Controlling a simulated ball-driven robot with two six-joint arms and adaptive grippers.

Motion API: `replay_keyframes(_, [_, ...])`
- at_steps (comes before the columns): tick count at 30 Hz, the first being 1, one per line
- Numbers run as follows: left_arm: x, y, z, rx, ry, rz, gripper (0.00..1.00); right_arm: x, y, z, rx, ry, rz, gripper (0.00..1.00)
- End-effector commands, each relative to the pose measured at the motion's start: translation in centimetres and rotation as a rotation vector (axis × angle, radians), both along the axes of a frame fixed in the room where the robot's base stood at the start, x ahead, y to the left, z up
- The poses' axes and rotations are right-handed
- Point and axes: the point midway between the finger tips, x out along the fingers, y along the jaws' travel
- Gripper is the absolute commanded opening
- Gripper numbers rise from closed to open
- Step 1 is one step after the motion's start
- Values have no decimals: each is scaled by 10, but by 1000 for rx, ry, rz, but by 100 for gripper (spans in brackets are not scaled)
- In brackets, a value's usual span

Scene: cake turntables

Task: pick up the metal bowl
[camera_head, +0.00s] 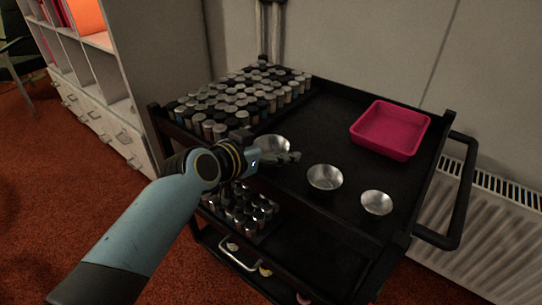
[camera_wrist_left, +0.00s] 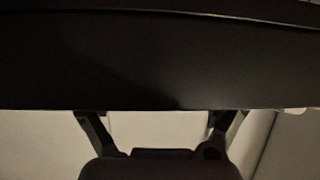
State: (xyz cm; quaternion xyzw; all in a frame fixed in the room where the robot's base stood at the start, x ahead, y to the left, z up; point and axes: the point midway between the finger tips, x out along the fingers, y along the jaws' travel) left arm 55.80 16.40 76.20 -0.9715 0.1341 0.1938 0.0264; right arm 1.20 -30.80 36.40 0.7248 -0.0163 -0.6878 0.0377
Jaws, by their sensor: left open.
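Several small metal bowls would fit the name, and three show on the black cart's top in the camera_head view. One bowl (camera_head: 273,143) is just behind my left gripper and partly hidden by it. A second bowl (camera_head: 324,177) is to the right, apart from the gripper, and a third bowl (camera_head: 377,202) is farther right. My left gripper (camera_head: 288,158) is open, over the cart top near the first bowl; I cannot tell if they touch. In the left wrist view its fingers (camera_wrist_left: 160,118) are spread before a dark band, with no bowl clearly visible. My right gripper is out of view.
The black cart (camera_head: 320,115) has a raised rim and a side handle (camera_head: 461,195). A pink tray (camera_head: 390,129) sits at the back right. Many jars (camera_head: 240,98) fill the left end. More jars (camera_head: 240,208) stand on the lower shelf. A radiator (camera_head: 480,260) is at right.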

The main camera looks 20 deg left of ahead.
Motion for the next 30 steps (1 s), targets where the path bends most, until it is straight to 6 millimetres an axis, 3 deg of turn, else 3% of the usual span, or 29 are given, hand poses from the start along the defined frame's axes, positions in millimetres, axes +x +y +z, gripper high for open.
replay_keyframes(3, [9, -3, -4, -1, -1, 1, 100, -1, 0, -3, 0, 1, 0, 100])
replay_keyframes(10, [10, -3, -4, 0, -1, 1, 100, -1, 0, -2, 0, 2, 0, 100])
replay_keyframes(24, [10, -3, -4, 0, 0, 1, 40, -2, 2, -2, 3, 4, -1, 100])
replay_keyframes(30, [10, -3, -4, 0, -1, 1, 40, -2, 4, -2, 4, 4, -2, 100])
